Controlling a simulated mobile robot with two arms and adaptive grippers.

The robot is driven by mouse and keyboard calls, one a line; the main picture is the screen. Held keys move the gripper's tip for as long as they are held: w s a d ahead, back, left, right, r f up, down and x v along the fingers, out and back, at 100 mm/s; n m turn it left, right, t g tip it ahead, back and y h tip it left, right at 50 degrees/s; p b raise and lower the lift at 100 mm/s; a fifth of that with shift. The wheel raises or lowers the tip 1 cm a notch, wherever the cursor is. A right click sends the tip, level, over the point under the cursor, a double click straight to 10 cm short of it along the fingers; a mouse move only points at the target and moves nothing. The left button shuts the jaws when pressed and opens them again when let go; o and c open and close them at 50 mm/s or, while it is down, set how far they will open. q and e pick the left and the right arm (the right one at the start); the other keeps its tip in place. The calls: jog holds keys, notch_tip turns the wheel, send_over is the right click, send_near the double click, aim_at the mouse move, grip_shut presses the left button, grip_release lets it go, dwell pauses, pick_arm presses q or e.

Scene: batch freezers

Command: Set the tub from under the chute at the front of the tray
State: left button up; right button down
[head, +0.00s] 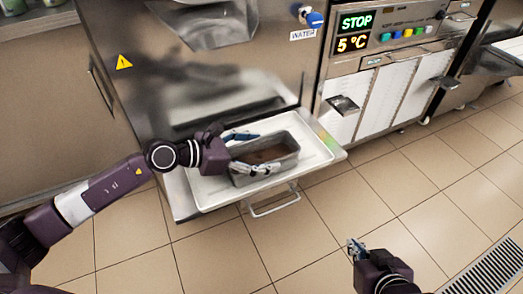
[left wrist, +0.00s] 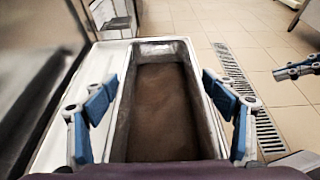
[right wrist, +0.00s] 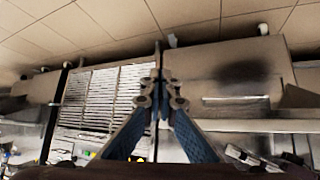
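In the left wrist view the tub (left wrist: 165,48) runs lengthwise between my left fingers. My left gripper (head: 247,152) is open and straddles the tub's left end, one finger outside each long wall; I cannot tell whether the pads touch. The left wrist view shows its blue pads (left wrist: 160,125) wide apart. The chute (head: 205,22) is above and behind the tray. My right gripper (head: 354,248) is empty over the floor, its fingertips together in the right wrist view (right wrist: 160,85).
The steel freezer front (head: 150,85) rises behind the tray. A wire handle (head: 273,207) hangs below the tray's front. A control panel with a "STOP 5 °C" display (head: 355,32) is at right. Tiled floor (head: 430,180) is open in front, with a drain grate (head: 490,272).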

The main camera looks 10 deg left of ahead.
pick_arm(q)
jog(key=shift+o, duration=0.4)
jog(key=shift+r, duration=0.1)
pick_arm(e)
jog(key=shift+s, duration=0.1)
pick_arm(q)
jog(key=v, duration=0.6)
jog(key=shift+s+a, duration=0.1)
jog(key=v, duration=0.5)
jog(key=shift+s+a+r, duration=0.15)
jog(key=shift+s+a, duration=0.05)
jog(key=shift+a, duration=0.05)
pick_arm(e)
jog(key=shift+w+r, duration=0.2)
jog(key=shift+w, duration=0.15)
jog(key=shift+s+f, duration=0.3)
